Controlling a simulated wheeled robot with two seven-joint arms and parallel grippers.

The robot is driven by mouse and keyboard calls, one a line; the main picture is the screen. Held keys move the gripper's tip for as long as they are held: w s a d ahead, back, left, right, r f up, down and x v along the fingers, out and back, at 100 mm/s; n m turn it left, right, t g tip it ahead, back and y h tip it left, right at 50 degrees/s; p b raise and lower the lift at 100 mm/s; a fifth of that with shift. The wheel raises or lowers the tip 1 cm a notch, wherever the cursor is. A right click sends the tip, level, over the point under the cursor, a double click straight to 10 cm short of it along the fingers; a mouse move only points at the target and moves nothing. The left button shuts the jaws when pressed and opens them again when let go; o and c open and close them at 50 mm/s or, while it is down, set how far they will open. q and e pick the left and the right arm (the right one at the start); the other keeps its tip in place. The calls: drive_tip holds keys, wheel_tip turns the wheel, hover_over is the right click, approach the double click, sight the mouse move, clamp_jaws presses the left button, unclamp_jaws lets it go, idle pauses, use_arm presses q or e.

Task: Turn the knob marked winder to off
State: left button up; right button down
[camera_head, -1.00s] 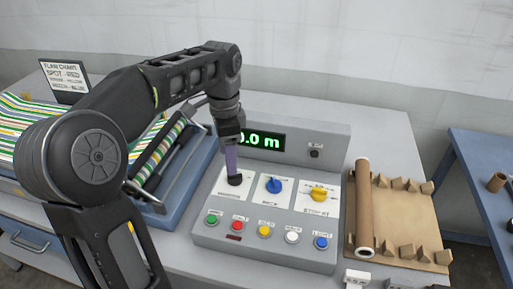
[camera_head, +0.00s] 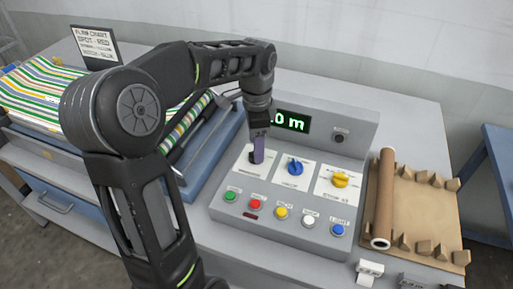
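The grey control panel (camera_head: 293,225) has three knobs on white plates: a dark one (camera_head: 254,160) at left, a blue one (camera_head: 295,167) in the middle and a yellow one (camera_head: 341,180) at right. The captions under them are too small to read surely, so I cannot tell which says winder. My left gripper (camera_head: 257,158) points down at the dark knob, its purple-grey fingers covering much of it. I cannot tell whether the fingers grip the knob or only touch it. My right gripper is out of view.
Several coloured push buttons (camera_head: 282,213) line the panel's front. A green-lit display (camera_head: 290,121) and a small dark knob (camera_head: 340,136) are above. Left is a blue-framed machine with striped cloth (camera_head: 40,100); right, a cardboard roll (camera_head: 384,200) on brown sheet.

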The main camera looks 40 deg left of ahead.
use_arm(q)
drive_tip(key=shift+f, duration=1.25)
clamp_jaws()
